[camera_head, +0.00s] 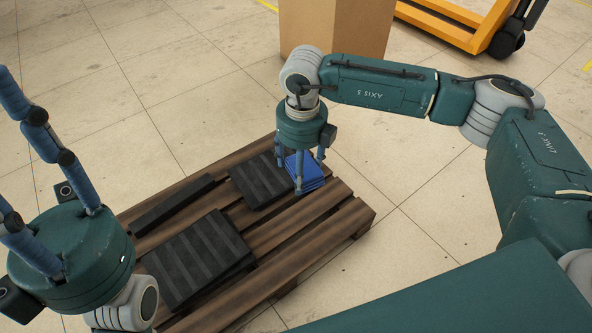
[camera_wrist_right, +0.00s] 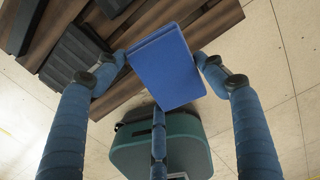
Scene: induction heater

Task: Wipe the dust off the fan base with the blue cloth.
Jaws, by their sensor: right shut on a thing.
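The blue cloth (camera_head: 308,172), a folded block with layered edges, is at the far right part of the pallet. My right gripper (camera_head: 308,182) points down over it and is shut on it. In the right wrist view the cloth (camera_wrist_right: 168,68) lies between the fingers. I cannot tell whether it touches the pallet boards. Black ribbed slabs lie on the pallet: a large one (camera_head: 196,258) in front and a smaller one (camera_head: 258,182) beside the cloth. I cannot tell which, if any, is the fan base, and no dust is clear. My left gripper (camera_head: 22,150) is open and empty at the left.
The brown wooden pallet (camera_head: 345,212) stands on a tiled floor. A narrow black bar (camera_head: 172,203) lies along its far left side. A cardboard box (camera_head: 335,25) stands behind my right wrist, and a yellow pallet truck (camera_head: 450,25) at the back right. Floor left of the pallet is clear.

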